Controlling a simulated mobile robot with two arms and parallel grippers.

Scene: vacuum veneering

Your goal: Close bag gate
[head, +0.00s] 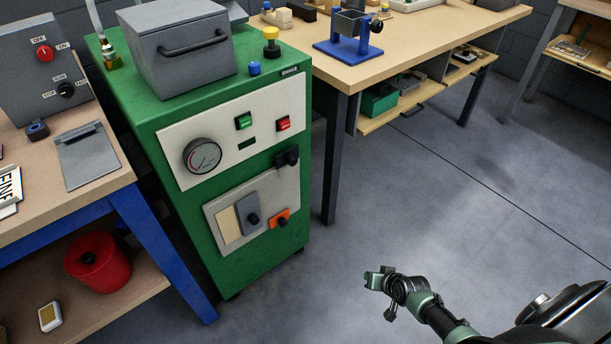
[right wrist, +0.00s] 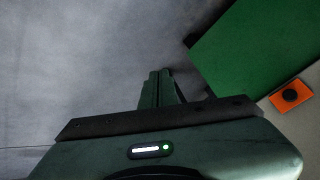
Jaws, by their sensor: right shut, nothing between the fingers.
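A green machine cabinet (head: 165,150) stands at left centre in the head view. Its lower pale panel (head: 268,192) carries a grey sliding plate with a black knob (head: 244,205) beside a tan window (head: 228,225), and an orange plate with a black knob (head: 287,213). No readable label shows which part is the bag gate. My right gripper (head: 376,280) is over the floor, right of and apart from the panel. In the right wrist view its fingers (right wrist: 161,84) are together and empty; the orange plate (right wrist: 276,101) shows at the right edge. My left gripper is out of view.
A grey lidded box (head: 183,65) and a yellow-topped valve (head: 271,42) are on top of the cabinet. A workbench (head: 440,50) with dark legs stands behind right. A blue-legged bench (head: 110,185) is at left. The floor (head: 480,190) between is clear.

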